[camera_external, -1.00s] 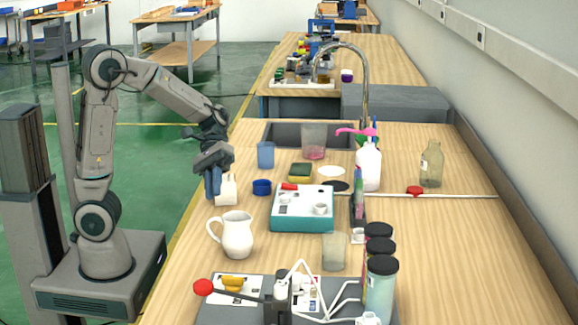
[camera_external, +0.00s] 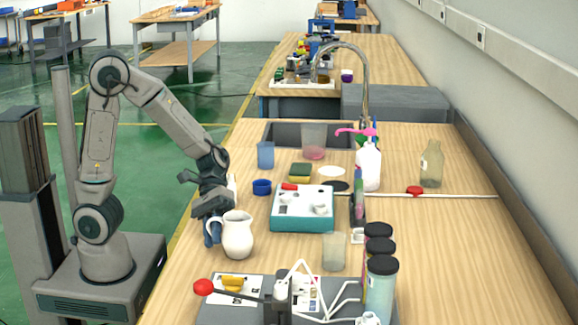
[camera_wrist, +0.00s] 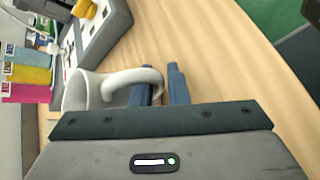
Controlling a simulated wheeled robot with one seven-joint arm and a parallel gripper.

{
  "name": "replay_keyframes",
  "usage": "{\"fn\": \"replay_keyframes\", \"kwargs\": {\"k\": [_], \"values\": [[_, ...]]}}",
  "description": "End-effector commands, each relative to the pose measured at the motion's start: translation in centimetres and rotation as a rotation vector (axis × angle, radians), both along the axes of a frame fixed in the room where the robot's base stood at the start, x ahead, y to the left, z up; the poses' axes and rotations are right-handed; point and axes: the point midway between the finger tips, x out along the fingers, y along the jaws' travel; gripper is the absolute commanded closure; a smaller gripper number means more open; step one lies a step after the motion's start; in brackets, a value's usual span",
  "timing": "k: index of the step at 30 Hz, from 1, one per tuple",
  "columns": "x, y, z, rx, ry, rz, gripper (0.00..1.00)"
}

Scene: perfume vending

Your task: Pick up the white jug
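The white jug (camera_external: 238,236) stands upright on the wooden bench, its handle toward my gripper on the left. My gripper (camera_external: 211,234) is low beside the handle in the external view. In the wrist view the jug (camera_wrist: 82,90) lies left of centre, and its handle (camera_wrist: 135,76) reaches to the blue fingers of my gripper (camera_wrist: 165,88). The fingers are apart with a small gap between them. The end of the handle is at the near finger; whether it touches or sits between the fingers is not clear.
A teal-sided box (camera_external: 302,210) stands right of and behind the jug. A clear beaker (camera_external: 334,252) is to its right. A grey platform (camera_external: 240,312) with a red-knobbed lever is in front. A blue bowl (camera_external: 262,187) stands behind.

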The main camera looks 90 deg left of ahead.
Motion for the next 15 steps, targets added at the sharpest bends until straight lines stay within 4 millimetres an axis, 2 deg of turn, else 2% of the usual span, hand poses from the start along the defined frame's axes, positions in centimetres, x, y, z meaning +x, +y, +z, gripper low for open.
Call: {"fn": "replay_keyframes", "kwargs": {"k": [5, 7, 15], "values": [[0.0, -0.02, 0.0, 0.0, 0.0, 0.0, 0.86], [0.0, -0.02, 0.01, 0.0, -0.001, -0.001, 1.0], [-0.02, 0.01, 0.01, 0.001, 0.001, -0.001, 1.0]]}}
